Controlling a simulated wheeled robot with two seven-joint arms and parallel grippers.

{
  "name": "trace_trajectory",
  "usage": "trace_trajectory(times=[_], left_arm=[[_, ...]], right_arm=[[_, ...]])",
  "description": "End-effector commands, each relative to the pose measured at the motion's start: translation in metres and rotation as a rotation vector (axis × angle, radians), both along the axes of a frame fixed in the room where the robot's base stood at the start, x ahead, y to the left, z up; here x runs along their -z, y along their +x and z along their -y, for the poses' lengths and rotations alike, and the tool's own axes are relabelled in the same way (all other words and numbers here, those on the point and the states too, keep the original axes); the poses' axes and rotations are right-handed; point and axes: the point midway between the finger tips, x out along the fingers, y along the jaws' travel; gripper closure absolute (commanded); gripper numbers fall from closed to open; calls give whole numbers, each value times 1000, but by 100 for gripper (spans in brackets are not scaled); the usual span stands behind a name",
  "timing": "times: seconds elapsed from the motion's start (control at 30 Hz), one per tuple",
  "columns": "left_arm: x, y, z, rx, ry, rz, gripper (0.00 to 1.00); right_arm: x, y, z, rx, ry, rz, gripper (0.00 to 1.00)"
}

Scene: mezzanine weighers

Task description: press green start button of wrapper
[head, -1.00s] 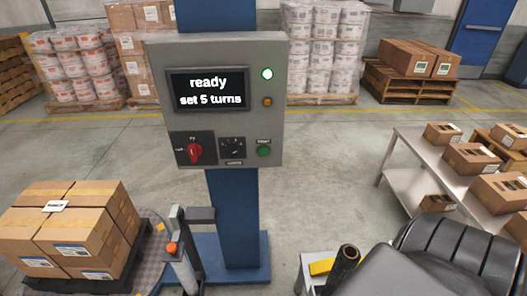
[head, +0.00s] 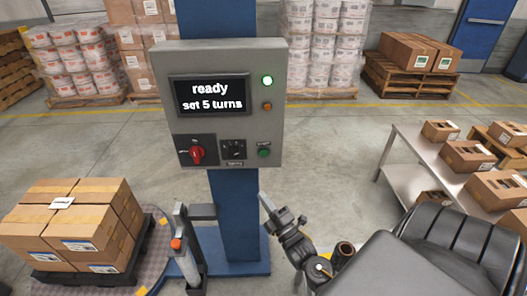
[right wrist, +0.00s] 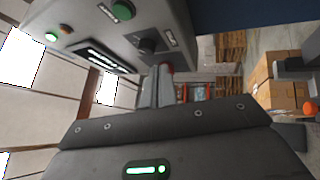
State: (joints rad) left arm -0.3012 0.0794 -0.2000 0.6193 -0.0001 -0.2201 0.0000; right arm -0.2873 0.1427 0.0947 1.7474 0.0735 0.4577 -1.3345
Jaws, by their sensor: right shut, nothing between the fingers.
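The grey control box (head: 222,60) is mounted on a blue column. Its green start button (head: 264,153) is at the lower right of the panel, and it also shows at the top of the right wrist view (right wrist: 120,10). The screen (head: 210,95) reads "ready, set 5 turns". A green lamp (head: 267,81) is lit. My right gripper (head: 264,199) is shut and empty, below the button and apart from it. Its fingers (right wrist: 156,86) point toward the box's lower side in the right wrist view. My left gripper is not in view.
A red rotary switch (head: 196,154) and a black knob (head: 234,150) share the panel.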

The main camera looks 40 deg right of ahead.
Motion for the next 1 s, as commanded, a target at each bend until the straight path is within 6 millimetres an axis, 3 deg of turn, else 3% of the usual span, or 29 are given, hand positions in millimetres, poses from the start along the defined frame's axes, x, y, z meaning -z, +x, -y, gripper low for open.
trace_trajectory(times=[0.03,0.1,0.3,0.73,1.0], left_arm=[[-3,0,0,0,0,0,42],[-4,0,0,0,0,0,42],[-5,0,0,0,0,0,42],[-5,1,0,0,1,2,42],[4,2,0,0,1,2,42]], right_arm=[[-23,-2,1,14,-41,51,100],[-47,-5,3,34,-91,108,100],[-78,-11,5,67,-163,188,100],[-80,-10,6,69,-168,194,100],[-79,10,21,69,-169,195,100]])
